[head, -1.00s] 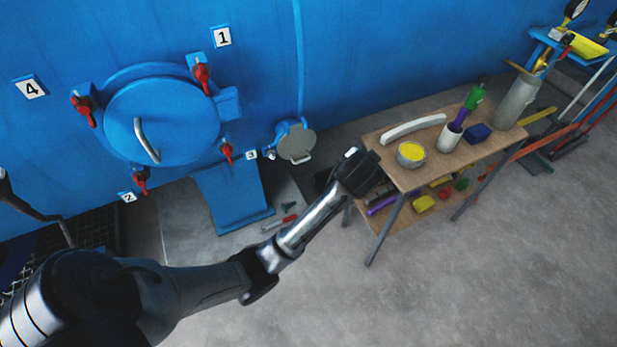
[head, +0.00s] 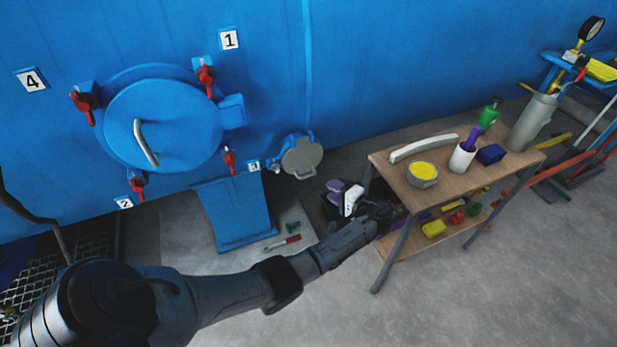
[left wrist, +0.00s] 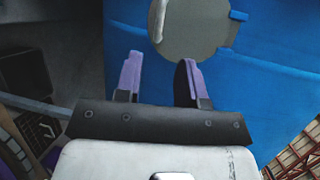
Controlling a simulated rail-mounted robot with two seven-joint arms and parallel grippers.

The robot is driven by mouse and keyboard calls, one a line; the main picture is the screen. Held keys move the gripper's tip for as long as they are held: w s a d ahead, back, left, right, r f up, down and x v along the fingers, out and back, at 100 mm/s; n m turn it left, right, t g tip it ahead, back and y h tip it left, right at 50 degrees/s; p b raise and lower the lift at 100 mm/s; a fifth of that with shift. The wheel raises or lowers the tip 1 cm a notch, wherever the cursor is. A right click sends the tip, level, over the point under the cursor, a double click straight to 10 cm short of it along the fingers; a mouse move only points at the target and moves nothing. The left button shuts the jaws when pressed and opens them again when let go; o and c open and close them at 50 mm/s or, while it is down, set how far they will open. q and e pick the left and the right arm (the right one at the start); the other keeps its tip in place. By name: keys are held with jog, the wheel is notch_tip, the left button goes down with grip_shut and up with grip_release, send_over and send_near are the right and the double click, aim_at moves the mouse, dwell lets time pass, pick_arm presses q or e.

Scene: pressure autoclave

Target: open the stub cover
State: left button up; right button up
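The stub cover (head: 302,158) is a small grey round disc on a short blue stub low on the blue vessel wall. It appears closed, with a small handle at its lower edge. It also shows in the left wrist view (left wrist: 198,32), beyond the fingers, with its pale handle (left wrist: 158,20) at its left. My left gripper (head: 342,188) is below and to the right of the cover in the head view, apart from it. In the left wrist view its two purple fingers (left wrist: 160,78) are spread, with nothing between them. My right gripper is not in view.
A wooden table (head: 390,172) with a bowl (head: 422,174), a white cup (head: 462,158) and tools stands right of my left gripper. The large round blue door (head: 165,125) with red clamps is at the left. A blue sloped plate (head: 237,212) sits below it.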

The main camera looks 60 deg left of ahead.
aim_at(308, 175)
pick_arm(q)
jog(key=shift+b+x, duration=1.2)
jog(key=shift+x, duration=4.7)
jog(key=c, duration=0.6)
grip_shut()
